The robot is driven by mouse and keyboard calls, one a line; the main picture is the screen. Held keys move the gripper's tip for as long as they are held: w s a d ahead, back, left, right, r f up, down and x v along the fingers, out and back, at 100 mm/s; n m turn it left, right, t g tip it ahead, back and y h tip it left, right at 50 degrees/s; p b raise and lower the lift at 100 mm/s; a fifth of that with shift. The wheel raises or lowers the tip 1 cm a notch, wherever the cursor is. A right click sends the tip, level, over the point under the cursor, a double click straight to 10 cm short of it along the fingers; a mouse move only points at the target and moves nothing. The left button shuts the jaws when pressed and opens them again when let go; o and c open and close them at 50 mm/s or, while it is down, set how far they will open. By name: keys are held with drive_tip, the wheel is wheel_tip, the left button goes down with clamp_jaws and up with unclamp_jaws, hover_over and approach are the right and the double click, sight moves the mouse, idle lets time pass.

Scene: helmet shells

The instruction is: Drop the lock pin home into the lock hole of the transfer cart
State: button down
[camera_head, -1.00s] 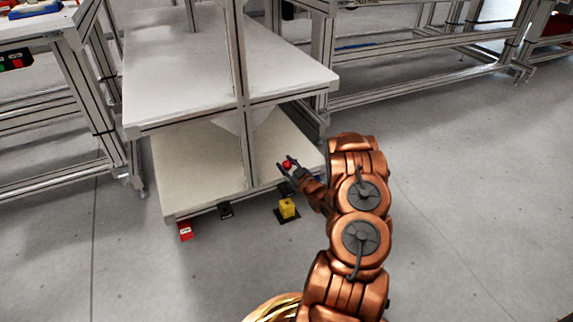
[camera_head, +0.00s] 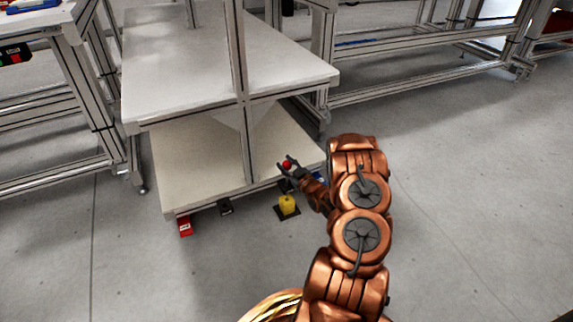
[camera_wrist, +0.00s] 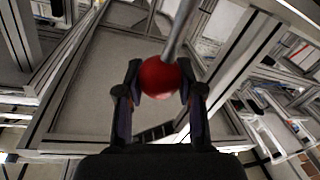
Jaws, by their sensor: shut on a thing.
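The lock pin has a red ball knob (camera_wrist: 160,78) and a grey shaft (camera_wrist: 180,32). The shaft runs up and slightly right from the knob in the wrist view. My gripper (camera_wrist: 160,82) is shut on the red knob, one finger on each side. In the head view my gripper (camera_head: 287,167) holds the red knob (camera_head: 287,164) by the front right of the transfer cart's lower deck (camera_head: 190,190). A yellow block (camera_head: 288,203) on a dark base sits just below it. The shaft is not clear in the head view, and I cannot make out the lock hole.
The cart's upper shelf (camera_head: 200,85) overhangs the lower deck, with an upright post (camera_head: 248,145) in front. A red block (camera_head: 185,227) sits at the cart's front left corner. Metal frames (camera_head: 410,75) stand behind. The floor at right (camera_head: 470,220) is clear.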

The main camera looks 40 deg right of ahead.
sight(287, 181)
drive_tip(key=shift+f+b, duration=1.75)
drive_tip(key=shift+f, duration=2.45)
drive_tip(key=c, duration=0.7)
unclamp_jaws()
drive_tip(key=shift+o, duration=0.2)
drive_tip(key=s+a, duration=0.2)
drive_tip(key=s, duration=0.9)
drive_tip(key=shift+s, duration=0.4)
drive_tip(key=shift+r, duration=0.15)
